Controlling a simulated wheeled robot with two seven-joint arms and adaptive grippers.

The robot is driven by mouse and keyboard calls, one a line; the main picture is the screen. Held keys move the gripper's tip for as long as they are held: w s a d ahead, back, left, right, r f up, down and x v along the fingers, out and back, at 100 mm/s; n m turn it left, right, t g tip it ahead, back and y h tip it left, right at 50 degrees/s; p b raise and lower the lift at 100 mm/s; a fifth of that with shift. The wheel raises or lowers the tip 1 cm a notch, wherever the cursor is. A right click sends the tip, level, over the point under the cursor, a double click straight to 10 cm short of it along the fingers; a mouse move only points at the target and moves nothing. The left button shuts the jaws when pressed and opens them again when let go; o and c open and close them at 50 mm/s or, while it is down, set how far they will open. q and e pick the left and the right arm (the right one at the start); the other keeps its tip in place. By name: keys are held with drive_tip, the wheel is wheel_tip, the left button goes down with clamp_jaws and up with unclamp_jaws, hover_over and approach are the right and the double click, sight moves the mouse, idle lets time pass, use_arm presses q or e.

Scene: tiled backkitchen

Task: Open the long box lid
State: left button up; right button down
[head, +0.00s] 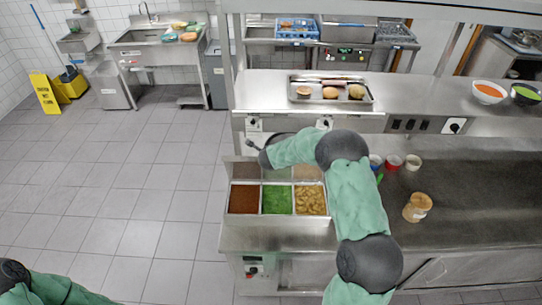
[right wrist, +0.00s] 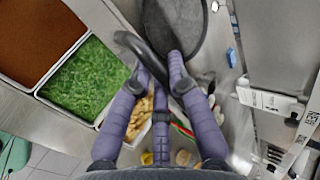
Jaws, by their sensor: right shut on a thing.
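The long steel box (head: 277,219) stands at the left end of the counter. Its front compartments hold brown, green and nut-like food. A steel panel (head: 229,170) rises behind them with dim matching colours on it, which looks like the raised lid reflecting the food. My right gripper is behind the box in the head view, mostly hidden by my arm. In the right wrist view my right gripper (right wrist: 158,80) is shut on a dark curved handle (right wrist: 137,48). I cannot tell whether this handle belongs to the lid. My left gripper is out of view; only its arm shows at bottom left.
A dark round thing (right wrist: 178,28) lies near the fingers. Several small cups (head: 393,162) and a jar (head: 417,207) stand right of my arm. A tray of buns (head: 331,101) is on the shelf above. The counter's right part is clear.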

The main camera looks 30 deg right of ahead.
drive_tip(key=shift+w+r, duration=0.1)
drive_tip(key=shift+r, duration=0.05)
drive_tip(key=c, duration=1.2)
unclamp_jaws()
drive_tip(key=shift+o, duration=0.2)
drive_tip(key=v, duration=1.2)
